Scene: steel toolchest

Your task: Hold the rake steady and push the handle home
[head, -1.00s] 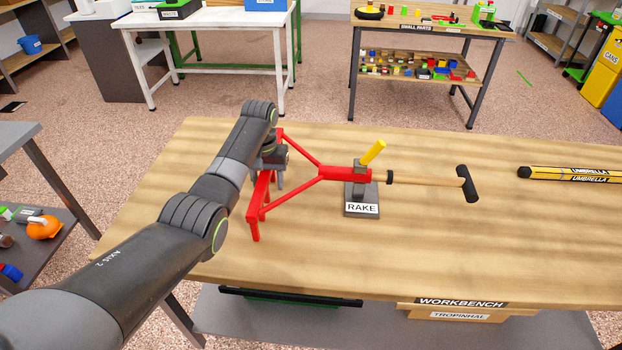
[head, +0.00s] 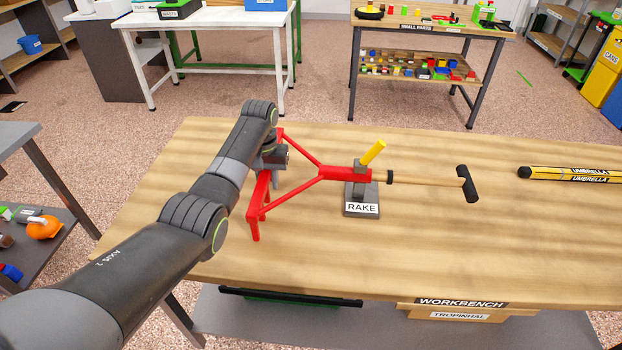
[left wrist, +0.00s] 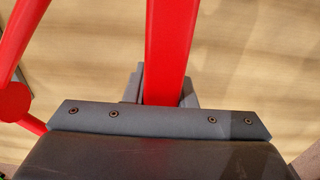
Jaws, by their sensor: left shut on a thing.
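The red rake (head: 290,203) rests on the workbench, its socket held in a dark stand labelled RAKE (head: 361,208) with a yellow lever (head: 374,153). The wooden handle (head: 428,181) lies in line with the socket on the right. It has a black collar near the socket and a black T-grip (head: 468,184) at its far end. Whether its tip is inside the socket is hidden. My left gripper (head: 270,172) is shut on the rake's red head bar. In the left wrist view the red bar (left wrist: 170,50) runs between the fingers (left wrist: 162,92). My right gripper is not in view.
A yellow umbrella (head: 575,174) lies at the bench's right. A white table (head: 205,22) and a small-parts bench (head: 430,27) stand behind, across the floor.

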